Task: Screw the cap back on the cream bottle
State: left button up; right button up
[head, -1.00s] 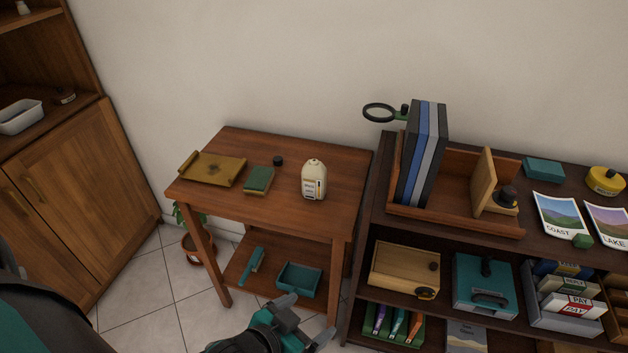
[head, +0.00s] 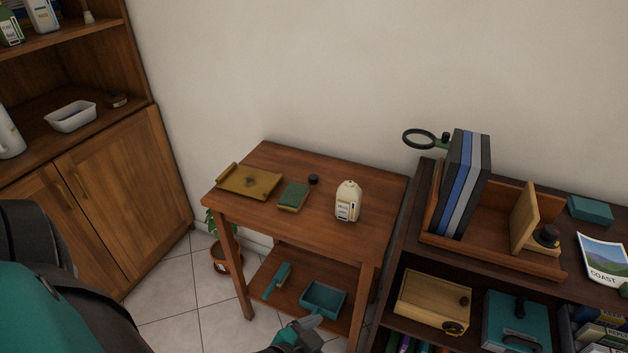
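The cream bottle (head: 347,202) stands upright on the small wooden table (head: 320,229), right of its middle, with a label on its front. A small dark round cap (head: 313,179) lies on the table behind and left of the bottle, apart from it. A gripper (head: 312,326) shows at the bottom edge, low in front of the table and well below its top, apart from bottle and cap.
A brass-coloured tray (head: 250,182) and a green sponge-like block (head: 293,196) lie on the table's left half. A teal bin (head: 323,299) and a brush (head: 277,280) are on its lower shelf. A loaded shelf unit (head: 400,264) stands close on the right.

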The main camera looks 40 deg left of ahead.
aim_at(348, 194)
jog(key=j+z, duration=0.2)
jog(key=j, duration=0.35)
jog(key=k+j+z, duration=0.15)
jog(key=j, duration=0.35)
jog(key=j+z, duration=0.2)
jog(key=j, duration=0.35)
jog(key=k+j+z, duration=0.2)
jog(key=j, duration=0.3)
